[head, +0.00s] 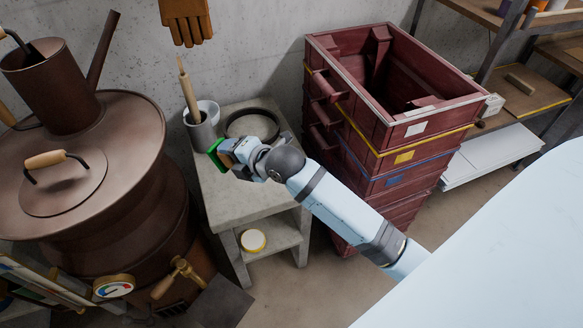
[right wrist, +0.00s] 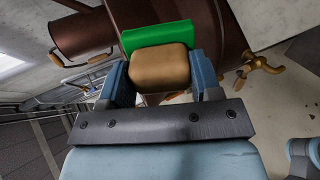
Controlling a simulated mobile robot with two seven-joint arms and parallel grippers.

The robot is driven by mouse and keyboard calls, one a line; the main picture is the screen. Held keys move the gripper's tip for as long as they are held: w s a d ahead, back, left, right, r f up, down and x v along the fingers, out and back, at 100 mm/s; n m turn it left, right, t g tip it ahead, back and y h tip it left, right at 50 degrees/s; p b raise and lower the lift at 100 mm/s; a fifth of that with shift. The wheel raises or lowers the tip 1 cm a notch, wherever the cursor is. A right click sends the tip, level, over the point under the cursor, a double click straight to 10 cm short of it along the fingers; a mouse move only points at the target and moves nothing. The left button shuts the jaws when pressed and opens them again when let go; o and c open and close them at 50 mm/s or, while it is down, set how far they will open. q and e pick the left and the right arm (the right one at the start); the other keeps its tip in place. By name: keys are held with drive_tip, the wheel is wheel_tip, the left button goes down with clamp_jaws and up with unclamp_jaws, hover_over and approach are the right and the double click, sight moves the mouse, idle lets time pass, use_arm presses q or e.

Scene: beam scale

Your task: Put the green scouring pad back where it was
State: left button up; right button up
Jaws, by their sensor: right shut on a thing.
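The scouring pad is a tan block with a green face; its green part shows in the head view (head: 214,147) and in the right wrist view (right wrist: 150,36). My right gripper (head: 227,155) is shut on its tan block, with one finger on each side in the right wrist view (right wrist: 161,78). In the head view the pad is over or beside the left edge of a small grey stone table (head: 233,211); I cannot tell its height above it. The gripper hides part of the pad. My left gripper is not in view.
A grey cup with a wooden-handled tool (head: 200,131), a white bowl (head: 209,108) and a dark ring (head: 230,128) stand on the table. A large brown metal vessel (head: 137,135) is close on the left. Stacked red crates (head: 393,150) stand on the right.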

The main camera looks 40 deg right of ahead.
drive_tip(key=w+n+g, duration=0.1)
drive_tip(key=w+f+n+g, duration=0.1)
drive_tip(key=g, duration=0.1)
drive_tip(key=w+d+n+g, duration=0.1)
drive_tip(key=g, duration=0.1)
drive_tip(key=shift+f+y, duration=0.3)
drive_tip(key=shift+f, duration=0.05)
drive_tip(key=d+r+n+g+h+b, duration=0.25)
drive_tip(key=d+n+g+h, duration=0.35)
drive_tip(key=d, duration=1)
drive_tip(key=shift+n+g+y, duration=0.4)
drive_tip(key=shift+n+g, duration=0.1)
drive_tip(key=shift+n, duration=0.1)
drive_tip(key=shift+s+d+f+p, duration=0.15)
drive_tip(key=shift+f+p, duration=0.2)
drive_tip(key=shift+f, duration=4.45)
drive_tip(key=shift+d+f+p, duration=0.1)
drive_tip(key=shift+f+p, duration=0.25)
drive_tip(key=shift+f, duration=4.4)
drive_tip(key=o, duration=0.8)
drive_tip(key=shift+o, duration=0.2)
